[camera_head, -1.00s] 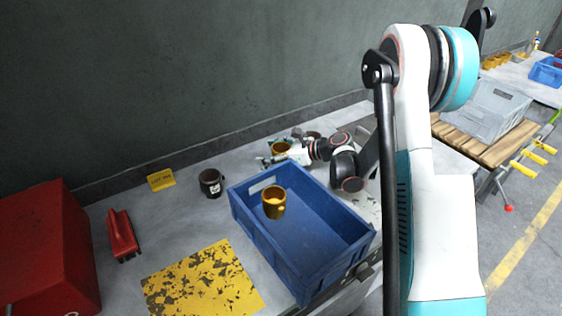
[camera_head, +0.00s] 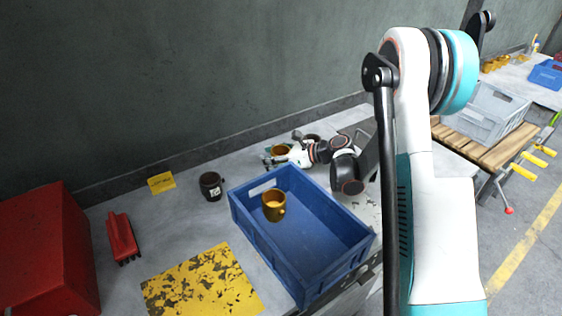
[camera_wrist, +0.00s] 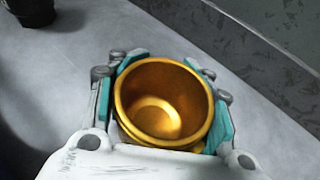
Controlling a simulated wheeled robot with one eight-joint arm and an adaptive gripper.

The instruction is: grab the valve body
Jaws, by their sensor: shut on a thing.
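A gold, cup-shaped valve body (camera_wrist: 163,103) stands open end up between the teal-padded fingers of my gripper (camera_wrist: 165,95) in the wrist view. The fingers are shut on it from both sides. In the head view my gripper (camera_head: 282,156) is behind the blue crate, and part of the gold body (camera_head: 280,150) shows beside its fingers. Its underside is hidden, so I cannot tell whether it touches the table. A second gold body (camera_head: 273,206) with a side stub stands inside the blue crate.
The blue crate (camera_head: 262,238) stands in front of my gripper. A dark cup-like part (camera_head: 211,186) is on the table to the left; a yellow card (camera_head: 161,182) is near the wall. A red tool (camera_head: 122,237), red box (camera_head: 45,250) and worn yellow patch (camera_head: 200,283) lie further left.

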